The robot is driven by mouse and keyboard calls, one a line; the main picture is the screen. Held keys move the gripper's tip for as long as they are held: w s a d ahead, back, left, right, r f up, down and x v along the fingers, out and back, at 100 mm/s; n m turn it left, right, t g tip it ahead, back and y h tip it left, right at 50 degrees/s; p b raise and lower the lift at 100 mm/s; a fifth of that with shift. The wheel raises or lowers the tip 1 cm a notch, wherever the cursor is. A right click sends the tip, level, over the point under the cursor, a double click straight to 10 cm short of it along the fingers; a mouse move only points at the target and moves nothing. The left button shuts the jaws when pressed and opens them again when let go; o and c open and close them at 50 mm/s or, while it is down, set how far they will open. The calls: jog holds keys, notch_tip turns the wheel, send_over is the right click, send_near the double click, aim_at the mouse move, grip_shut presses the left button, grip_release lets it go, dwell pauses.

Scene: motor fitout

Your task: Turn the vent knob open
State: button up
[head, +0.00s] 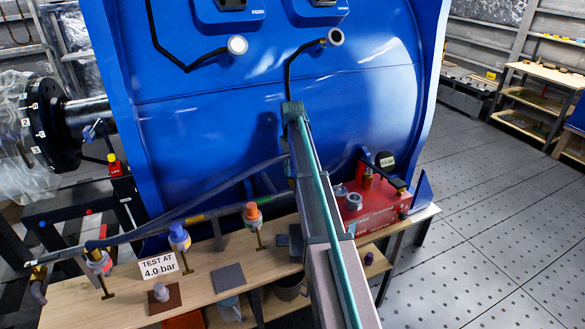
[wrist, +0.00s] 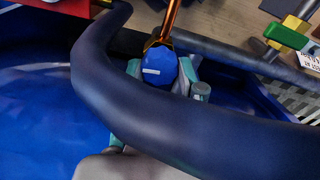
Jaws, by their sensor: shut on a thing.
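A blue knob (wrist: 158,74) with a short white line on its face sits in the upper middle of the wrist view, at the end of a copper-coloured pipe (wrist: 168,20). It looks like the vent knob. Its white line lies nearly level in the picture. My gripper (wrist: 163,72) has its teal and grey fingers on both sides of the knob and is shut on it. A thick dark hose (wrist: 105,85) crosses in front and hides the lower part of the gripper. In the head view my arm reaches toward the big blue housing (head: 250,90), and my gripper is hidden.
A wooden bench (head: 215,275) carries several capped fittings and a TEST AT 4.0 bar sign (head: 159,266). A red pump unit (head: 375,208) stands right of my arm. A green-handled valve (wrist: 285,36) is at upper right in the wrist view. The floor at right is clear.

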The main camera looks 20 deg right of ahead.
jog(key=n, duration=0.4)
jog(key=shift+n, duration=0.3)
dwell(0.3)
jog(key=o, duration=1.1)
jog(key=shift+a, duration=0.1)
jog(key=shift+o, duration=0.2)
notch_tip(320, 180, up, 12)
